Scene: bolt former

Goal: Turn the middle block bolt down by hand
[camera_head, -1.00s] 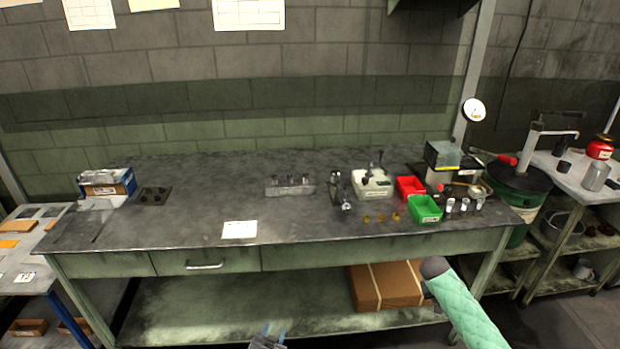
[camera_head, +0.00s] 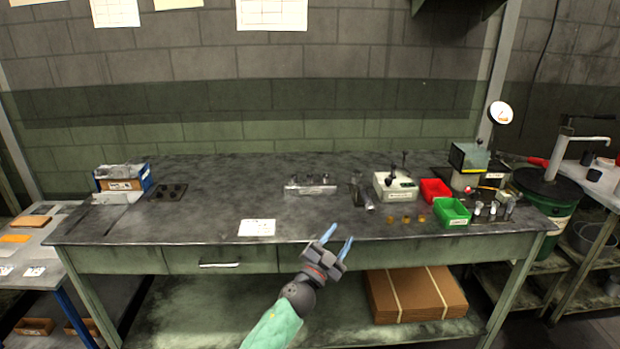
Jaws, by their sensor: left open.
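The metal block (camera_head: 311,190) lies on the middle of the bench top, with several dark bolts standing in a row along its top. The middle bolt (camera_head: 309,179) is small at this distance, and I cannot tell how far it sits in the block. My left gripper (camera_head: 336,239) is in front of the bench's front edge, below and slightly right of the block. Its two blue fingers are apart, point up toward the bench, and hold nothing. My right gripper is out of view.
A white paper (camera_head: 257,228) lies near the front edge. Right of the block are a white device (camera_head: 395,186), a red bin (camera_head: 435,191), a green bin (camera_head: 452,212) and small brass parts (camera_head: 405,219). A dark plate (camera_head: 167,193) lies left. The bench top (camera_head: 225,195) between is clear.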

